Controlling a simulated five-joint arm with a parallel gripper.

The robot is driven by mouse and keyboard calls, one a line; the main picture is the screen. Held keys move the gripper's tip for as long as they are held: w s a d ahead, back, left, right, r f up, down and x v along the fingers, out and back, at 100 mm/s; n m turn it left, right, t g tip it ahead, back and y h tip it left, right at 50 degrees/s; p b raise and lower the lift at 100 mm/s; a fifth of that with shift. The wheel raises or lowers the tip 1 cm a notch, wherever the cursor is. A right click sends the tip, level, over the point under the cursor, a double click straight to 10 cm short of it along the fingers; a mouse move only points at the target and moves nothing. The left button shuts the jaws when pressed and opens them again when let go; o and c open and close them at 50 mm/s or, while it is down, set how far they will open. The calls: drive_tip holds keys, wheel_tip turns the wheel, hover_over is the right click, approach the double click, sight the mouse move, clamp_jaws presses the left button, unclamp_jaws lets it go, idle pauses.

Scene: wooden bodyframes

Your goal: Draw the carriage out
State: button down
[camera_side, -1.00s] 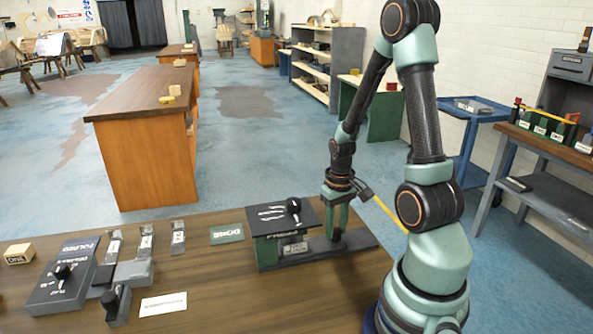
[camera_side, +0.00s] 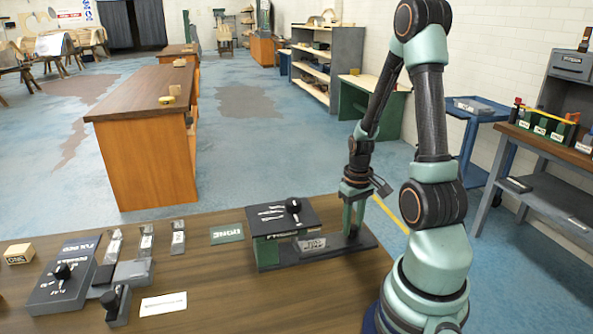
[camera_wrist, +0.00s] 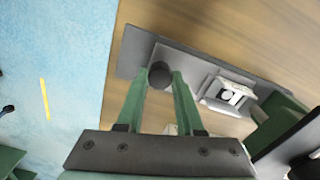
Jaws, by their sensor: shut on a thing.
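The carriage is a grey slide with a white label plate (camera_side: 312,243) on the low dark rail of a green and black fixture (camera_side: 268,252). The label plate stands just outside the right end of the raised green housing. In the wrist view the carriage (camera_wrist: 210,92) has a round dark knob (camera_wrist: 160,75) at its outer end. My gripper (camera_side: 352,236) points down over the right part of the rail. In the wrist view its two green fingers (camera_wrist: 160,78) are shut on the knob, one on each side. The housing hides the carriage's inner end.
A dark panel with a black knob (camera_side: 293,206) tops the housing. The rail (camera_side: 366,240) continues a little right of my gripper, near the bench edge. A green card (camera_side: 227,233) and a dark control box (camera_side: 62,276) lie to the left.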

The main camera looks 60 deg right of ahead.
drive_tip(key=s+d, duration=0.3)
drive_tip(key=shift+s+d, duration=0.25)
drive_tip(key=shift+d, duration=0.05)
drive_tip(key=c, duration=0.5)
unclamp_jaws()
drive_tip(key=shift+c, duration=0.2)
drive_tip(key=shift+r, duration=0.1)
wheel_tip(320, 180, up, 12)
